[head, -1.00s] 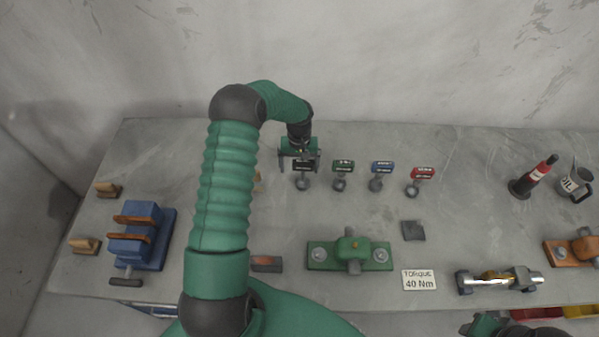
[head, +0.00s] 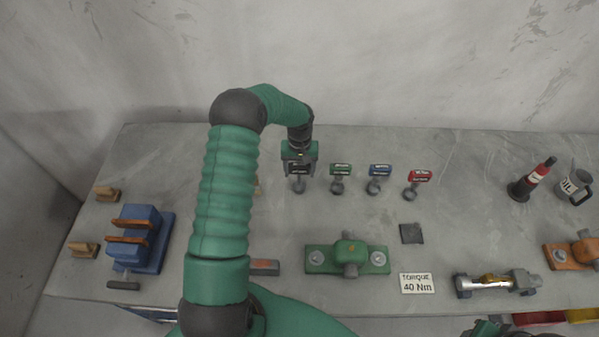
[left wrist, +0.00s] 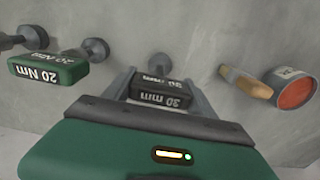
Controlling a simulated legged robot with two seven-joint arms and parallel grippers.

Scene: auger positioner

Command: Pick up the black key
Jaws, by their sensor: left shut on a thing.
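The black key has a black labelled head and a grey round socket end (head: 299,187). It is the leftmost of the row of keys on the grey table. My left gripper (head: 300,170) reaches down over it and is shut on its head. In the left wrist view the black key (left wrist: 160,97) sits between the two fingers, its label upside down, its round end beyond. I cannot tell whether it still touches the table. A small part of my right arm (head: 488,328) shows at the bottom edge; its fingers are not clear.
Green (head: 340,170), blue (head: 379,171) and red (head: 419,176) keys stand to the right. A green fixture (head: 320,262), a torque sign (head: 417,283) and a blue vise (head: 140,250) are nearer. A bottle (head: 530,180) and an oil jug (head: 574,186) stand far right.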

